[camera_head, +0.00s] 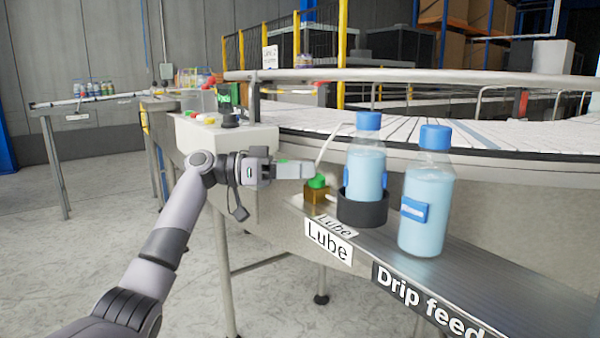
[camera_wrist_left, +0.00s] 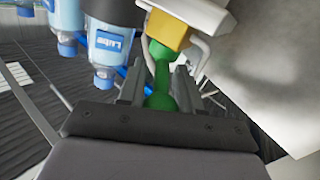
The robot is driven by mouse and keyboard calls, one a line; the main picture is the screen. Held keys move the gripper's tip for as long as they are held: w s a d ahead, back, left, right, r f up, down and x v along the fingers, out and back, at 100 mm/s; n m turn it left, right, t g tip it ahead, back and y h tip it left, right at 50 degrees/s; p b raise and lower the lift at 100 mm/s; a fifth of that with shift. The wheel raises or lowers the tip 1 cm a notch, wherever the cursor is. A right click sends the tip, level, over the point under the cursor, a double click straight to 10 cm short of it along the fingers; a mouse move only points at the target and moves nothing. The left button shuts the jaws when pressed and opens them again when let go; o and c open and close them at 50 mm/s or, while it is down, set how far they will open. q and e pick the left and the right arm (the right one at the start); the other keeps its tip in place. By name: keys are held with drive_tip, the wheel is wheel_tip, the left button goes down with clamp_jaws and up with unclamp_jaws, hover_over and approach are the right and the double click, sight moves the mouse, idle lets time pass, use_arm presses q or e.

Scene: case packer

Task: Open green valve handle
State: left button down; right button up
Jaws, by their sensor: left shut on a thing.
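The green valve handle (camera_head: 317,181) sits on a small brass valve block (camera_head: 316,194) at the left end of the metal shelf, beside the "Lube" label. My left gripper (camera_head: 308,170) reaches it from the left. In the left wrist view the green handle (camera_wrist_left: 161,75) runs between the two fingers of my left gripper (camera_wrist_left: 160,82), which are shut on it. The yellow-brown valve block (camera_wrist_left: 167,30) shows just beyond the fingertips. In the head view the gripper partly hides the handle. My right gripper is in neither view.
A blue-capped bottle (camera_head: 367,165) stands in a black holder (camera_head: 362,210) right of the valve. A second bottle (camera_head: 427,200) stands further right on the shelf (camera_head: 480,265). A thin tube rises by the valve. The conveyor (camera_head: 450,130) runs behind.

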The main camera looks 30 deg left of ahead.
use_arm(q)
drive_tip(key=shift+f, duration=0.1)
idle(0.3)
drive_tip(key=c, duration=0.8)
unclamp_jaws()
drive_tip(key=shift+b+v, duration=0.4)
drive_tip(key=shift+v, duration=3.15)
